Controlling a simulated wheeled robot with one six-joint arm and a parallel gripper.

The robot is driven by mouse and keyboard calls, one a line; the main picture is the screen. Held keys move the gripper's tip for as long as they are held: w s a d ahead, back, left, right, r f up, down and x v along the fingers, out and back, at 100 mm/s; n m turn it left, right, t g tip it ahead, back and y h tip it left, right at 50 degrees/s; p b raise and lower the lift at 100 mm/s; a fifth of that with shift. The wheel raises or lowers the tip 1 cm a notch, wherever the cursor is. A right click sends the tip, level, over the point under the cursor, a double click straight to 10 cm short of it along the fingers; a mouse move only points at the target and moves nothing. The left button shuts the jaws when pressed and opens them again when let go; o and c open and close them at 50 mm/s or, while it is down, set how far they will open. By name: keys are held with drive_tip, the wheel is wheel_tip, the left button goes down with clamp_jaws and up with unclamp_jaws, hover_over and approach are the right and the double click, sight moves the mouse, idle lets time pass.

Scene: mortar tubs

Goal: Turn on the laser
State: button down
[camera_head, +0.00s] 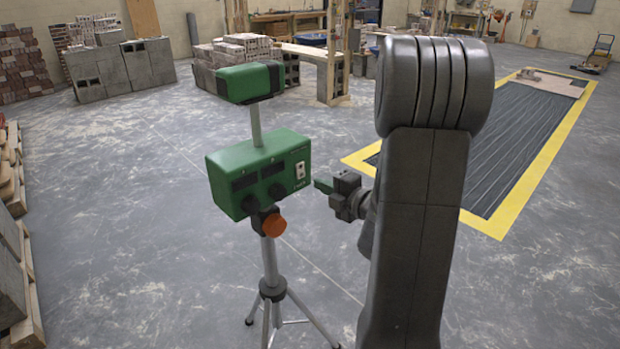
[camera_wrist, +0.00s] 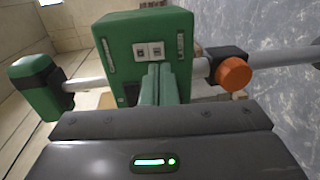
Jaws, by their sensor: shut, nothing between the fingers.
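The laser is a green box (camera_head: 258,172) on a grey tripod (camera_head: 272,292). A smaller green head (camera_head: 250,82) sits above it on a grey post, and an orange knob (camera_head: 274,225) is below it. The box's right side carries a small white switch plate (camera_head: 300,170). In the wrist view the box (camera_wrist: 122,40) faces me with the plate (camera_wrist: 149,51), which shows two small dark marks. My gripper (camera_head: 318,185) is shut and empty, its green fingers pointing at that side. In the wrist view its fingertips (camera_wrist: 159,70) appear just below the plate. I cannot tell whether they touch the box.
Pallets (camera_head: 22,240) stand at the left edge. Stacked blocks (camera_head: 120,68) and bricks (camera_head: 240,48) are at the back. A yellow-bordered dark mat (camera_head: 500,140) lies at the right. The floor around the tripod is clear.

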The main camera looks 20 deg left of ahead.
sight(302, 176)
drive_tip(key=p+x, duration=0.1)
drive_tip(key=x, duration=0.4)
idle(0.3)
drive_tip(key=shift+a+f+b, duration=0.1)
drive_tip(key=shift+f+b, duration=0.25)
drive_tip(key=shift+b, duration=0.75)
drive_tip(key=shift+r, duration=0.25)
